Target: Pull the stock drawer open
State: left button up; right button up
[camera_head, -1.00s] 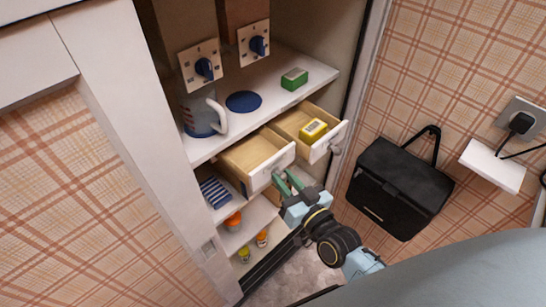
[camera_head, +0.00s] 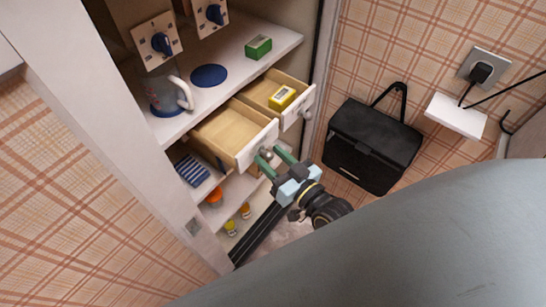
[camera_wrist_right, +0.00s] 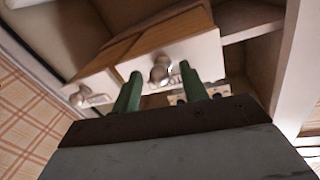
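Two wooden drawers with white fronts stand pulled out side by side under the cabinet shelf. The left drawer (camera_head: 230,127) is open and looks empty; its round metal knob (camera_wrist_right: 160,69) shows in the right wrist view. The right drawer (camera_head: 262,92) is open too and holds a yellow box (camera_head: 282,97). Which one is the stock drawer I cannot tell. My right gripper (camera_head: 272,157) is at the left drawer's front. Its green fingers (camera_wrist_right: 160,85) are apart, on either side of the knob, with gaps visible beside it. My left gripper is not in view.
A black bag (camera_head: 372,145) hangs on the right wall, near a socket (camera_head: 484,68).

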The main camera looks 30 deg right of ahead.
jog(key=v, duration=1.3)
jog(key=shift+s+b, duration=0.15)
jog(key=shift+b, duration=0.2)
jog(key=shift+d, duration=0.1)
jog(key=s+d+f+n+g+h+b, duration=0.15)
jog(key=f+g, duration=0.25)
jog(key=f, duration=1)
jog(key=s+d+f+g+h, duration=0.1)
jog(key=s+f+g, duration=0.2)
jog(key=f, duration=1)
jog(key=s+f+g+h+b, duration=0.1)
jog(key=s+f+g+b, duration=0.1)
jog(key=s+f+g, duration=0.7)
jog(key=s+f, duration=0.8)
jog(key=f, duration=0.1)
jog(key=shift+s+d+f+g, duration=0.2)
jog(key=shift+d+f+g, duration=0.05)
jog(key=shift+d+g, duration=0.1)
